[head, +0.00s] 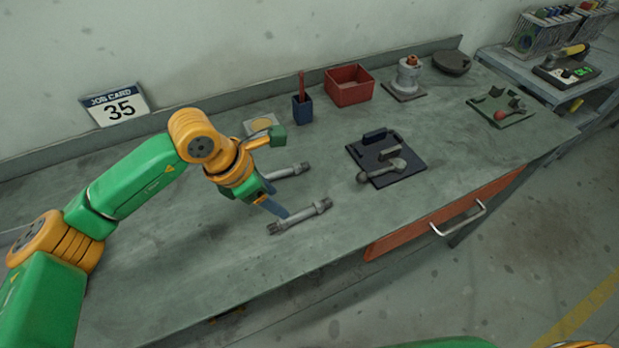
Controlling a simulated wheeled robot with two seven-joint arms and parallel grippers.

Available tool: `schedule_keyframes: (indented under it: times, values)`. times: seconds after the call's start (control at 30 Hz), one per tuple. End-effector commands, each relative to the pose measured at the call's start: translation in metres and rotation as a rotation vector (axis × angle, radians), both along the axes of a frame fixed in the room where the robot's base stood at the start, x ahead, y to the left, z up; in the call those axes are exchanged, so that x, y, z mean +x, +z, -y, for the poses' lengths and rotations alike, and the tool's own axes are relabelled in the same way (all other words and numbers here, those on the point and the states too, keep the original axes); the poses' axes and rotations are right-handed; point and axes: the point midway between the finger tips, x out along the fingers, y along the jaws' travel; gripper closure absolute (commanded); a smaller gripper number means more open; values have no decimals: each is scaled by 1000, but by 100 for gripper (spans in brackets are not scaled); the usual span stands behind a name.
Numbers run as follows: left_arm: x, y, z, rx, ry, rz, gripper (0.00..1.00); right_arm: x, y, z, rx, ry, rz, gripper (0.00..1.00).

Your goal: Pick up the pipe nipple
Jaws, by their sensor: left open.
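Two grey pipe pieces with threaded ends lie on the workbench (225,262), and I cannot tell which the task means. The nearer pipe nipple (300,216) lies slantwise and shows almost whole. The farther pipe (288,172) is partly hidden behind my left gripper. My left gripper (273,192) is open and empty. It reaches in from the left over the bench, with its lower finger close beside the nearer pipe's left half. I cannot tell whether they touch. My right gripper is not in view.
A dark tray (411,168) with grey parts lies to the right. Behind stand a blue cup (302,112), a red bin (349,93) and a flanged valve part (408,75). A pale pad (258,124) lies behind my gripper. The bench front is clear.

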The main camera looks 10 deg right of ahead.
Motion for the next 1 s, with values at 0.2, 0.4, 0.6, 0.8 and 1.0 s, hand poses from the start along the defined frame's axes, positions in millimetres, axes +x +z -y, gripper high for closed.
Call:
schedule_keyframes:
  times: [0.2, 0.4, 0.6, 0.8, 1.0]
  values:
    - [1, -21, 13, 8, -3, -3, 39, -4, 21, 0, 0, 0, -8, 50]
    - [3, -56, 31, 5, -1, -1, 39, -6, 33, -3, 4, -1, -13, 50]
    - [5, -63, 32, 4, 0, 3, 39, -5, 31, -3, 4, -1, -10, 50]
    - [5, -63, 32, 3, -1, 3, 79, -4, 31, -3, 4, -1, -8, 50]
    - [5, -62, 32, 2, -1, 3, 100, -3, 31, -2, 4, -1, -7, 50]
